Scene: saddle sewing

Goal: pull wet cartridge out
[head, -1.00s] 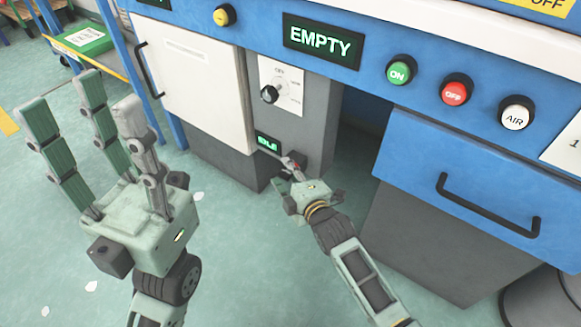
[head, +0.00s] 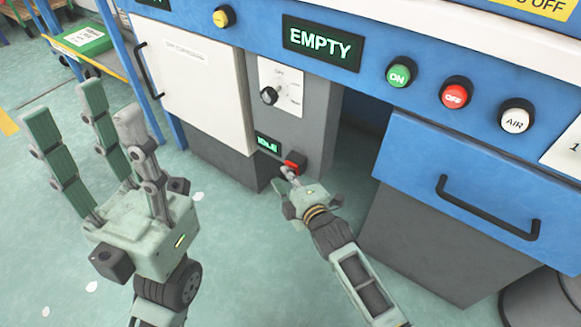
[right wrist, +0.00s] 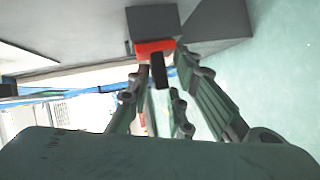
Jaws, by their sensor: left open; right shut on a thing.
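The wet cartridge (head: 295,160) shows as a small red end at the lower front of the grey housing, beside the green IDLE display. In the right wrist view its red front (right wrist: 155,47) sits against a dark grey block, with a black grip sticking out towards me. My right gripper (head: 287,173) is shut on the cartridge by this grip, its fingers (right wrist: 163,82) around it. How far the cartridge stands out of its slot I cannot tell. My left gripper (head: 84,105) is open and empty, fingers up, well left of the cartridge.
Above the cartridge are a black knob (head: 269,96) and an EMPTY display (head: 322,43). A white door (head: 195,75) is at left, and a blue drawer (head: 465,175) with a black handle is at right. Open green floor lies in front.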

